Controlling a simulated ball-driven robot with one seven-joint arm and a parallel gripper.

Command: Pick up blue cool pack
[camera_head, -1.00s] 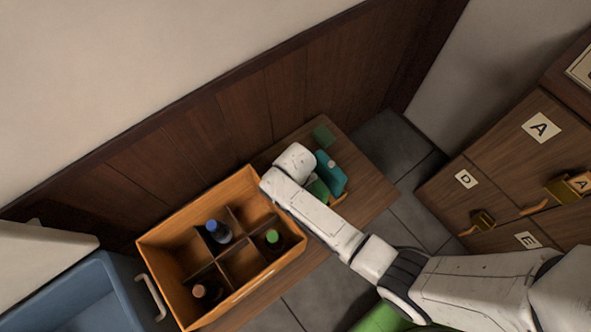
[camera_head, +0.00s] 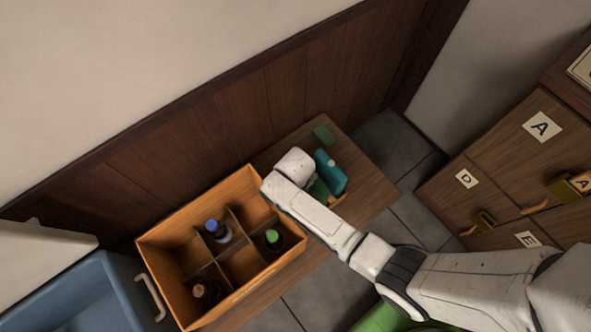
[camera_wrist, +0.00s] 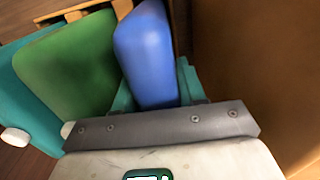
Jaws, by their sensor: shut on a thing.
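The blue cool pack (camera_wrist: 146,50) stands upright in the wrist view, between the teal fingers of my gripper (camera_wrist: 155,92). My gripper is shut on it. A green pack (camera_wrist: 72,68) stands just left of it, and a teal pack (camera_wrist: 22,112) with a white cap is further left. In the head view the teal pack (camera_head: 331,172) and part of the green pack (camera_head: 318,191) show beside my wrist. My arm hides the blue pack and the fingers there.
A wooden rack (camera_wrist: 85,9) shows behind the packs. They are on a low wooden table (camera_head: 372,190). An orange divided crate (camera_head: 172,238) with several bottles stands close to the left of my wrist. A blue bin (camera_head: 92,290) is further left, and drawers (camera_head: 500,165) are at right.

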